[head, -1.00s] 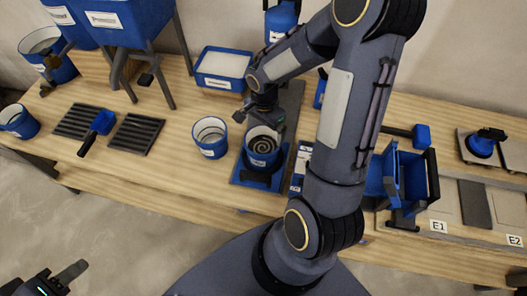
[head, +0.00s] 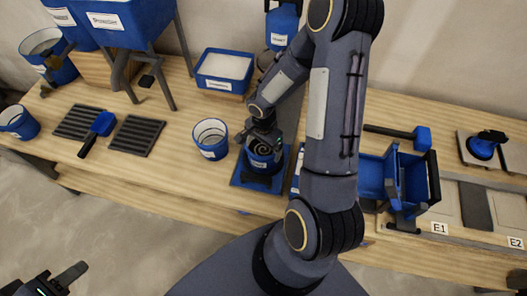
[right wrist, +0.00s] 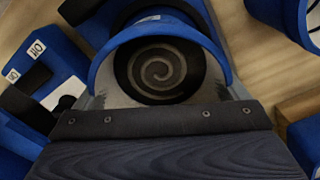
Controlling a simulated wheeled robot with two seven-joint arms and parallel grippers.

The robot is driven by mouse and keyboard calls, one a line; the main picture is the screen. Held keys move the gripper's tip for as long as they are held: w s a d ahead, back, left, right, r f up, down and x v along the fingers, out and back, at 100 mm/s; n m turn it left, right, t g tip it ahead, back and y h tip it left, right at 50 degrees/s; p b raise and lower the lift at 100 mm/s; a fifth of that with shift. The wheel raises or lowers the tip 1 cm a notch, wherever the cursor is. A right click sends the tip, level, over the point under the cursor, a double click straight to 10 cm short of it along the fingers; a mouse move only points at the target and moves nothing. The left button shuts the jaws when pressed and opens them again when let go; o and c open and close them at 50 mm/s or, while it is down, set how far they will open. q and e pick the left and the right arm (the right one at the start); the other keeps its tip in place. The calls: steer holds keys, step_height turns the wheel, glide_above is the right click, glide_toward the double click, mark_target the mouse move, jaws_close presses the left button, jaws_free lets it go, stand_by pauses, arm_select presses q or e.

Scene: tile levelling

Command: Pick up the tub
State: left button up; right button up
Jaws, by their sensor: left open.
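The blue tub (head: 262,161) stands upright on a blue base (head: 247,180) at the middle of the bench, with a dark spiral pattern inside. My right gripper (head: 262,134) is down at the tub's far rim, and its arm partly covers the tub. In the right wrist view the tub (right wrist: 160,72) fills the upper middle, close to the gripper, with its round mouth and spiral showing. Whether the fingers grip it is hidden. My left gripper (head: 56,277) is open and empty at the lower left, away from the bench.
A blue-and-white bucket (head: 211,138) stands just left of the tub. A blue tray (head: 223,71) is behind it. Dark grates (head: 137,135) and a blue-handled brush (head: 98,131) lie to the left. Blue box-like parts (head: 407,180) and a blue mallet (head: 421,138) are to the right.

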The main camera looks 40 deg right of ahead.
steer(key=c, duration=0.9)
steer(key=shift+r, duration=0.1)
